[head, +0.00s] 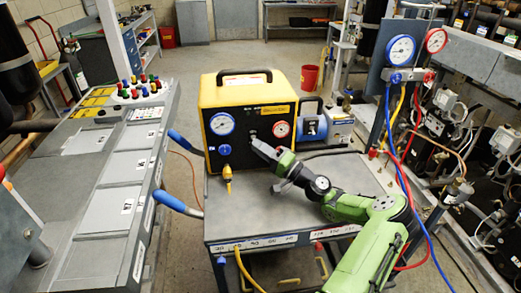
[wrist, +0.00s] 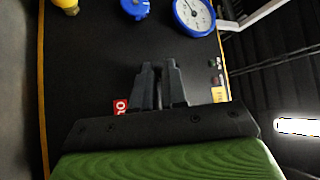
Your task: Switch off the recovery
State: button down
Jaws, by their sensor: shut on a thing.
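The recovery machine (head: 204,90) is a yellow box with a black front panel, standing on a grey cart. Its panel has a blue-rimmed gauge (head: 222,123), a red-rimmed gauge (head: 282,129) and a blue knob (head: 225,150). My gripper (head: 256,146) reaches in from the right to the middle of the panel, between the gauges. In the wrist view its two dark fingers (wrist: 160,72) are close together at the panel, shut on a small dark switch mostly hidden between them. A red label (wrist: 120,106) sits beside the fingers. I cannot tell the switch's position.
The cart top (head: 240,221) is clear in front of the machine. A blue-grey pump (head: 312,128) stands right of it. Gauges with hoses (head: 401,50) hang at the right. A grey console (head: 70,210) stands left, and blue cart handles (head: 178,205) jut out there.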

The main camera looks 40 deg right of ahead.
jog(key=c, duration=1.2)
grip_release()
jog(key=p+v, duration=0.1)
jog(key=v, duration=1.4)
jog(key=shift+s+d+f, duration=0.15)
jog(key=shift+s+f, duration=0.05)
jog(key=shift+s, duration=0.1)
